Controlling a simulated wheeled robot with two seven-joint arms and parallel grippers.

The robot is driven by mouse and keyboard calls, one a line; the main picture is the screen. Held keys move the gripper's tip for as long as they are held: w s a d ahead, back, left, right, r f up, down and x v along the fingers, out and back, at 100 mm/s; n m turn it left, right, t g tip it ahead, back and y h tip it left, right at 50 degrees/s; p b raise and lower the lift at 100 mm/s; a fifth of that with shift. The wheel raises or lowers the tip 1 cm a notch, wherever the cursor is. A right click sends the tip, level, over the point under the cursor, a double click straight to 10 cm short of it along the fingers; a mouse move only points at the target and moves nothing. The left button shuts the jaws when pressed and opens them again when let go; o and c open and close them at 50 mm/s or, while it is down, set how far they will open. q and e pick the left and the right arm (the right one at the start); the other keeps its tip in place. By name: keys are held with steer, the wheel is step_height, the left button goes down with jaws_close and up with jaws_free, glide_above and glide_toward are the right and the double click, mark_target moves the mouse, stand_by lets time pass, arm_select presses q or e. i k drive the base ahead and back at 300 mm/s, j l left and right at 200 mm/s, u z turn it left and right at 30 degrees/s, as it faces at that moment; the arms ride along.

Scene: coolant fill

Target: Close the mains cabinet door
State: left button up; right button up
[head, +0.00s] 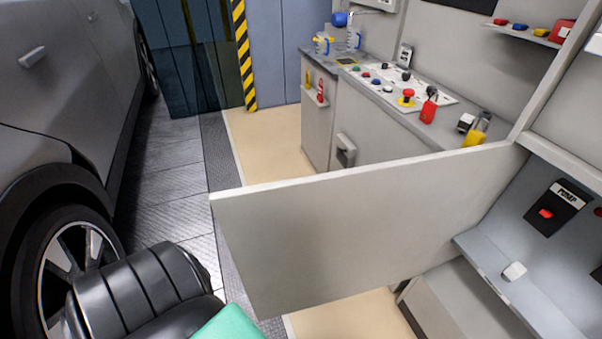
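The mains cabinet door (355,225) is a plain pale grey panel. It stands wide open, swung out across the middle of the head view, with its free edge at the left. Its right side meets the frame of the open cabinet (560,152). Inside the cabinet are a black switch plate labelled PUMP (557,208) with a red rocker, and a grey shelf or ledge (530,305) with a small white knob. No gripper fingers show in the head view, and nothing is seen touching the door.
Behind the door is a counter with a control panel (392,82), a red emergency button (407,97) and small padlocks. A grey car (60,90) stands at the left. Metal floor plates (170,165) lie between the car and the door.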

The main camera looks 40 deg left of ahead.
mark_target(297, 243)
steer(key=j, duration=0.45)
steer(key=k+j+z, duration=0.1)
steer(key=j, duration=0.35)
steer(key=k+j, duration=0.1)
steer(key=j, duration=0.35)
steer(key=j+z, duration=0.85)
steer(key=j, duration=0.2)
steer(key=j+z, duration=0.4)
steer(key=k+j+z, duration=0.25)
steer(key=j+z, duration=0.15)
steer(key=j, duration=0.15)
steer(key=k+j+z, duration=0.1)
steer(key=j, duration=0.25)
